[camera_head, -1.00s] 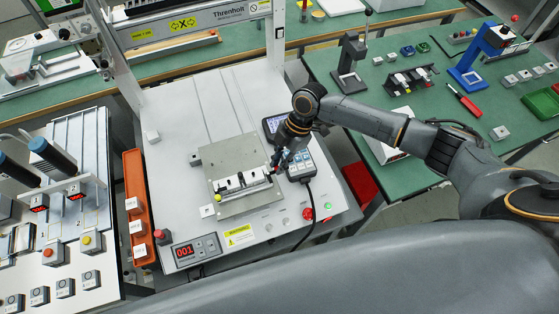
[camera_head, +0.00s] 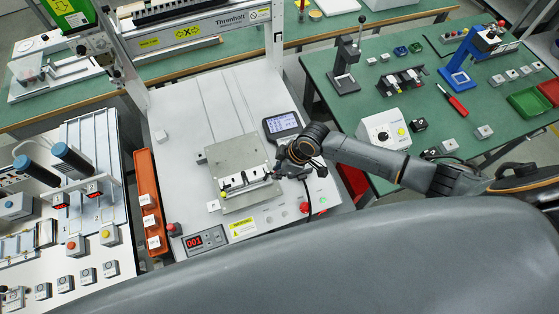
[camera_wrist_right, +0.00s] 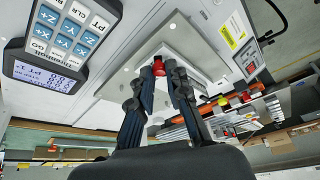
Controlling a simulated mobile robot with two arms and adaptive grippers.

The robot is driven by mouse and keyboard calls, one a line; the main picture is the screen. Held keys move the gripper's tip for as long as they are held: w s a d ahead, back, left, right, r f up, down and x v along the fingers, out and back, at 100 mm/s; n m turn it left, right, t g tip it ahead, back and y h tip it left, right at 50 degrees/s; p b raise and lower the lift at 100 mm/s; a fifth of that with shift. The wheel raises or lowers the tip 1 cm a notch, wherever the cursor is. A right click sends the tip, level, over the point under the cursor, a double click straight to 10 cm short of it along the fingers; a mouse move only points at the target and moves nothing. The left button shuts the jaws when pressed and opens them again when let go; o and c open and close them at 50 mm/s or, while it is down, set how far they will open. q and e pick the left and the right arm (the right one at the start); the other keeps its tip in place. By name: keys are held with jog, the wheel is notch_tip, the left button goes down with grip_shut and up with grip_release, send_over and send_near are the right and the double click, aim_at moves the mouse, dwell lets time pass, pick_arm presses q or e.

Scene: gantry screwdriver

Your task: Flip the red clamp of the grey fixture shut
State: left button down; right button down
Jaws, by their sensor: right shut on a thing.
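The grey fixture (camera_head: 238,152) is a square plate on the white gantry bench, with a black and white holder (camera_head: 243,184) along its front part. My right gripper (camera_head: 279,171) is at the plate's right edge, its arm coming in from the right. In the right wrist view its two dark fingers (camera_wrist_right: 161,73) are close around the red clamp (camera_wrist_right: 158,67) at the edge of the grey plate (camera_wrist_right: 190,45). The fingers hide part of the clamp, and its exact angle is hard to tell. My left gripper is not in view.
A handheld pendant (camera_head: 283,124) lies behind my right gripper, and it also shows in the right wrist view (camera_wrist_right: 60,45). A red button (camera_head: 304,208) and a counter display (camera_head: 205,240) are on the bench front. An orange bin rail (camera_head: 148,205) runs along the left side.

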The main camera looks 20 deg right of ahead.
jog(key=shift+s+a+r+m+t+p, duration=0.25)
jog(key=shift+a+r+m+t+p, duration=0.05)
jog(key=shift+m+p, duration=0.55)
jog(key=shift+s+a+f+m+t+h+p, duration=0.1)
jog(key=shift+a+m+t+h+p, duration=0.15)
jog(key=shift+m, duration=0.3)
jog(key=shift+s+m+t+h+p, duration=0.15)
jog(key=shift+m+p, duration=0.15)
jog(key=shift+m, duration=0.2)
jog(key=shift+a+f+m+h, duration=0.1)
jog(key=shift+a+m+h, duration=0.1)
jog(key=shift+m, duration=0.4)
jog(key=shift+a+f+m+h, duration=0.1)
jog(key=shift+a+m+h, duration=0.1)
jog(key=shift+m, duration=0.4)
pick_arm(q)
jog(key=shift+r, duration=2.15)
pick_arm(e)
jog(key=shift+s+a+m+t+h, duration=0.15)
jog(key=shift+m+t+h, duration=0.1)
jog(key=shift+m, duration=0.45)
jog(key=shift+w+a+m+t+h, duration=0.15)
jog(key=shift+m+h, duration=0.1)
jog(key=shift+m, duration=0.45)
jog(key=shift+s, duration=0.1)
jog(key=c, duration=1.3)
grip_release()
